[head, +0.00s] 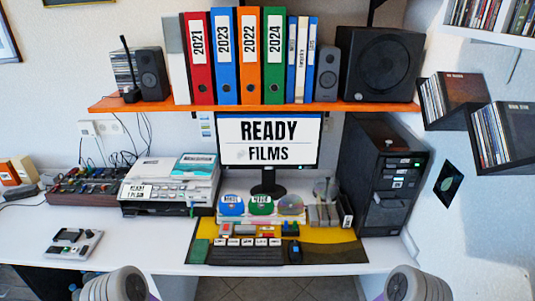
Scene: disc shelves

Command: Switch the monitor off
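The monitor (268,154) stands on the white desk below the orange shelf. Its screen is lit and reads "READY FILMS" in black on white bands. Its dark stand (268,184) shows below the screen, with small colourful items in front of its foot. A power button on the monitor is too small to make out. Pale rounded parts of my two arms show at the bottom edge, left and right of centre. Both grippers are out of the picture, so neither is near the monitor in this view.
A keyboard (246,256) lies on a yellow and dark mat before the monitor. A black computer tower (386,178) stands to the right, a printer (170,185) to the left. The orange shelf (255,106) with binders overhangs the monitor.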

